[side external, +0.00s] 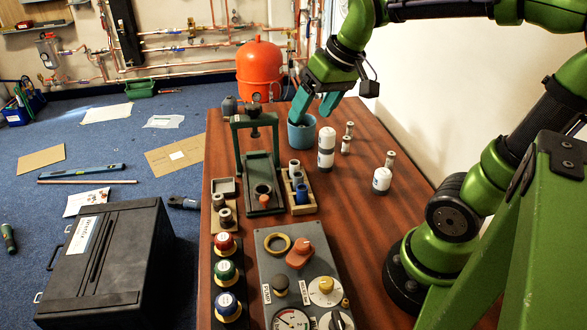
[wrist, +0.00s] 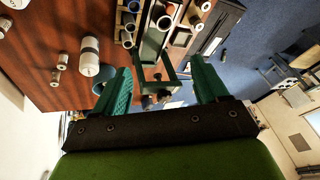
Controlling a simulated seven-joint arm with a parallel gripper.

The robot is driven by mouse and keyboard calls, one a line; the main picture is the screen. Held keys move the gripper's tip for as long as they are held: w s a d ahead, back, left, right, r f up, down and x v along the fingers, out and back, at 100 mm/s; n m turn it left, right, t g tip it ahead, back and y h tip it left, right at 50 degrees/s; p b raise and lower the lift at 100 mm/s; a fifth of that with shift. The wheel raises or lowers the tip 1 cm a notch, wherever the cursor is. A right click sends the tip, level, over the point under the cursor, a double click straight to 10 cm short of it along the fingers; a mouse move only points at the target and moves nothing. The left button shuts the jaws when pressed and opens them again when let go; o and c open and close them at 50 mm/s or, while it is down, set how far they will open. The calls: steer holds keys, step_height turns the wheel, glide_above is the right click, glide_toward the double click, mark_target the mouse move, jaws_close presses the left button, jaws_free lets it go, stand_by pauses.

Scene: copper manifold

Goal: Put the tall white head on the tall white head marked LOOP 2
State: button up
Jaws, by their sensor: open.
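A tall white cylinder (side external: 326,148) with a grey band stands upright on the wooden table, just right of the blue-grey cup; it also shows in the wrist view (wrist: 89,56). A shorter white head (side external: 382,180) stands further right, with a small metal fitting (side external: 390,158) behind it. I cannot read a LOOP 2 mark on either. My gripper (side external: 316,108) is open and empty, fingers pointing down above and near the cup. In the wrist view the open fingers (wrist: 160,68) have no white head between them.
The blue-grey cup (side external: 301,134) stands beneath my fingers. A green press frame (side external: 262,172) and a wooden rack (side external: 299,190) are left of the cylinder. Two small metal fittings (side external: 347,138) stand behind it. A control panel (side external: 300,285) fills the front; the right tabletop is mostly clear.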

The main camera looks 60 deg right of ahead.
steer(key=s+a+f+t+y, duration=0.1)
steer(key=s+a+t, duration=0.1)
steer(key=s+a, duration=0.4)
steer(key=shift+a+f, duration=0.2)
steer(key=shift+a, duration=0.35)
